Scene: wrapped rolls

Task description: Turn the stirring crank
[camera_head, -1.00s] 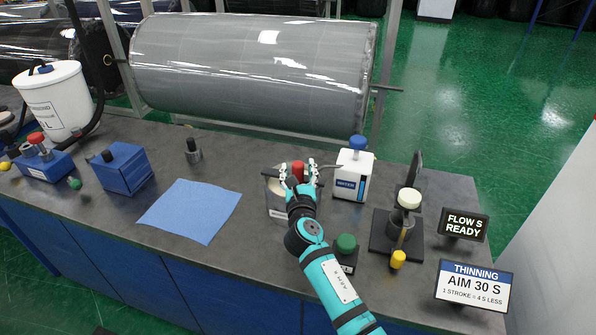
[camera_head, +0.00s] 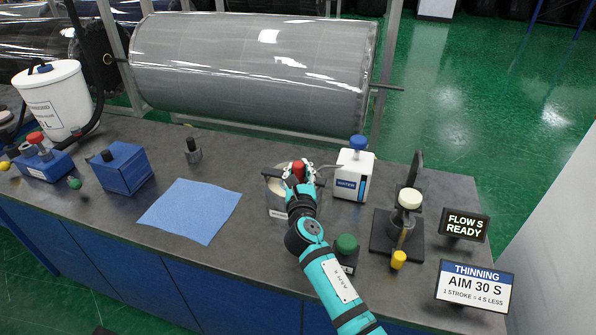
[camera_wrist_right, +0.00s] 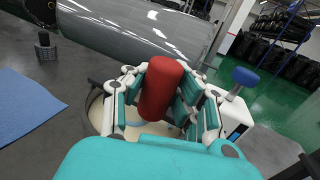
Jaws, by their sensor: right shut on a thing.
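The stirring crank's red knob (camera_head: 298,169) stands above a pot (camera_head: 276,200) with pale contents. My right gripper (camera_head: 299,172) is shut on the red knob. In the right wrist view the red knob (camera_wrist_right: 161,88) sits upright between the fingers of my right gripper (camera_wrist_right: 160,95). The pot's rim (camera_wrist_right: 92,100) and pale inside show below the fingers. The rest of the crank is mostly hidden by the gripper. My left gripper does not show in either view.
A white water bottle (camera_head: 352,176) stands right behind the pot. A green button (camera_head: 346,245) and a cup stand (camera_head: 401,228) are to the right. A blue cloth (camera_head: 190,210) lies left. Signs read "FLOW S READY" (camera_head: 465,225) and "AIM 30 S" (camera_head: 474,286).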

